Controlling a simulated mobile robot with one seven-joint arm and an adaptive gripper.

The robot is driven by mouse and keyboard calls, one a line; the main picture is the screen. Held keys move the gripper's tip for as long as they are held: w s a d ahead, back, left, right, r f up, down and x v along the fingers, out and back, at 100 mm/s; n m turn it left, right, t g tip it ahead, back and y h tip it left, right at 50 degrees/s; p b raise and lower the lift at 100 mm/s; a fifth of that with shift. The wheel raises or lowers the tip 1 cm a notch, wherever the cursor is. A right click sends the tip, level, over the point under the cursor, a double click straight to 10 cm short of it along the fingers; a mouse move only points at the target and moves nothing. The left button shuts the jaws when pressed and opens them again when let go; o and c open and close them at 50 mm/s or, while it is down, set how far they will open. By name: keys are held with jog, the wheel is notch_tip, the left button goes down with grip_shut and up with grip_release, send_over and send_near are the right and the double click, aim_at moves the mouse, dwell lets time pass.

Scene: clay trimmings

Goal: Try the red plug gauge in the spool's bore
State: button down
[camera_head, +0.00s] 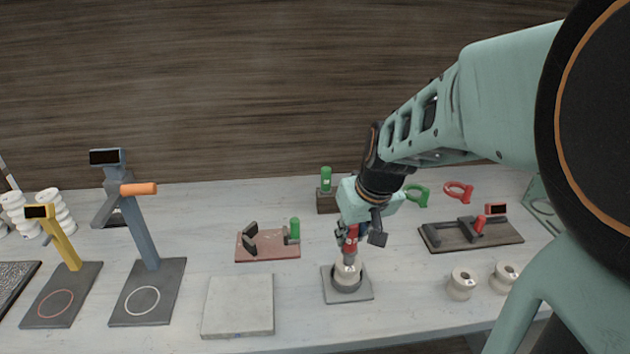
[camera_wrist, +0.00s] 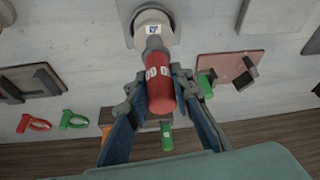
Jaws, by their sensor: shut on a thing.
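The red plug gauge (camera_head: 351,243) is upright in my gripper (camera_head: 352,232), its grey pin pointing down. In the wrist view, the gripper (camera_wrist: 160,84) has its two fingers on either side of the red handle (camera_wrist: 160,96), which bears white markings. The spool (camera_head: 347,274) is off-white and stands upright in a dark round holder on a grey square plate (camera_head: 335,297). The pin meets the top of the spool (camera_wrist: 153,20) in both views. The bore is hidden, so I cannot tell how far the pin is inside it.
Two loose spools (camera_head: 461,284) stand at right. A dark fixture (camera_head: 470,236), red and green ring gauges (camera_head: 458,190), a green plug in a wooden block (camera_head: 327,200), a red-brown plate fixture (camera_head: 268,247) and a pale slab (camera_head: 238,306) surround the holder. Two post stands (camera_head: 145,240) are at left.

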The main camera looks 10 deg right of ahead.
jog(key=shift+r+p, duration=1.75)
jog(key=shift+r, duration=0.65)
